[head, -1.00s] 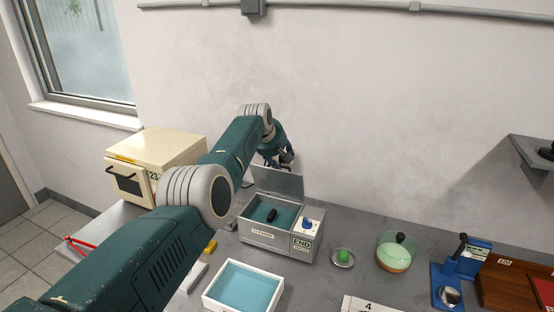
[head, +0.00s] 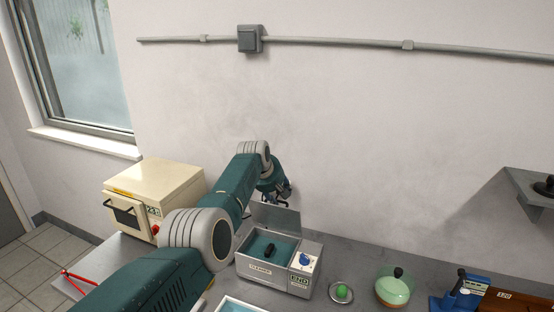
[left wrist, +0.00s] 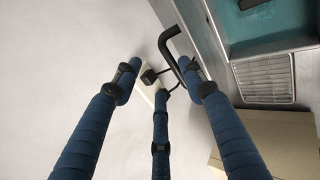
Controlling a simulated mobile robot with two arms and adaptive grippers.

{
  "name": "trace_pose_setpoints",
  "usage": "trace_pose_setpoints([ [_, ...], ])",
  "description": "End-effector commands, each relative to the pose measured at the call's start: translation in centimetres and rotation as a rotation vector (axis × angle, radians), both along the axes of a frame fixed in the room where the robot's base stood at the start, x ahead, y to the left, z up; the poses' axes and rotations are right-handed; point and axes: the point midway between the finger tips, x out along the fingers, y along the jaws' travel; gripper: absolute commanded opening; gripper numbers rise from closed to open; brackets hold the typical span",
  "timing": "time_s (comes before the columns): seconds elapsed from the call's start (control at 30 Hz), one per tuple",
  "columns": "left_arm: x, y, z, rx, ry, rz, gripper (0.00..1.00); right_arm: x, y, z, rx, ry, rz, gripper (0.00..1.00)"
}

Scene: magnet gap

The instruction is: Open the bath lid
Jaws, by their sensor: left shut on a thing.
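The bath is a grey box marked CLEANER (head: 262,270) with a teal inside and a blue knob. A black object (head: 268,251) lies in it. Its grey lid (head: 275,214) stands raised along the back edge. My left gripper (head: 281,195) is at the raised lid's upper edge, with its fingertips small and partly hidden there. In the left wrist view its blue fingers (left wrist: 165,85) close around a bent black handle (left wrist: 170,42), and the bath's teal inside (left wrist: 275,25) shows at the upper right. My right gripper is in neither view.
A cream oven (head: 150,190) stands left, partly behind my left arm. A white tray (head: 232,304) is in front. The wall is close behind.

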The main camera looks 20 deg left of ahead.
Motion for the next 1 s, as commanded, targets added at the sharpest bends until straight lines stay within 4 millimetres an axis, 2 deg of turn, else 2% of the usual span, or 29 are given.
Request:
trace_pose_setpoints([
  [0.03, 1.3, -0.3, 3.3, -0.008, -0.06, 0.003, 0.22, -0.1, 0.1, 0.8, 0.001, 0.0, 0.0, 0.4],
  [0.27, 1.1, -0.2, 4.9, -0.007, -0.06, 0.003, 0.23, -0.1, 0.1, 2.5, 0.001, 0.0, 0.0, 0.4],
  [0.5, 0.9, -0.1, 6.3, -0.006, -0.062, 0.003, 0.27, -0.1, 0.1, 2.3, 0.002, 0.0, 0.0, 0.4],
  [0.83, 0.5, 0.0, 8.6, -0.004, -0.061, 0.004, 0.22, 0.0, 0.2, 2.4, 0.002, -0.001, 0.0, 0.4],
  [1.0, 0.1, 0.0, 9.1, -0.003, -0.049, 0.003, 0.22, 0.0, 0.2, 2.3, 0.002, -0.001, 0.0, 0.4],
])
